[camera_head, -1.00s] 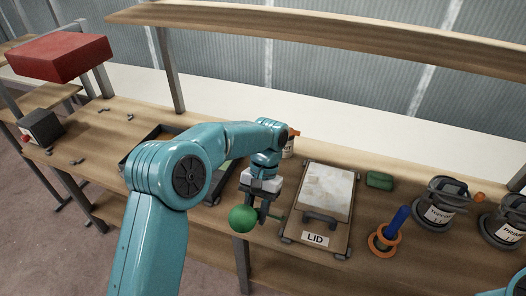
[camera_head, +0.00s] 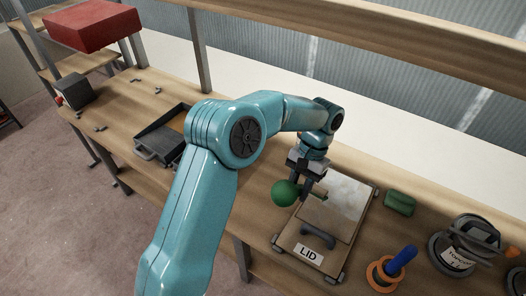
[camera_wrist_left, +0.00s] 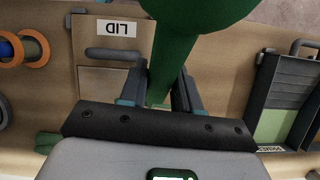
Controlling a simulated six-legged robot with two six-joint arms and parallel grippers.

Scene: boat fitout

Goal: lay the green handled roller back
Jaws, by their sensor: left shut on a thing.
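My left gripper (camera_head: 308,192) is shut on the green handled roller, whose round green end (camera_head: 286,193) sticks out to the left. The roller is held in the air in front of the left side of the board marked LID (camera_head: 297,262). In the left wrist view, its green shaft (camera_wrist_left: 170,68) runs between the fingers (camera_wrist_left: 160,92), and the round end fills the top. The rest of the roller is hidden behind the gripper. A dark tray (camera_head: 147,152) lies left of my arm and is partly covered by it; it also shows in the left wrist view (camera_wrist_left: 291,72), with a green area inside.
Small dark pieces lie at the bench's left, near a dark box (camera_head: 75,92). A shelf (camera_head: 400,35) runs above the back.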

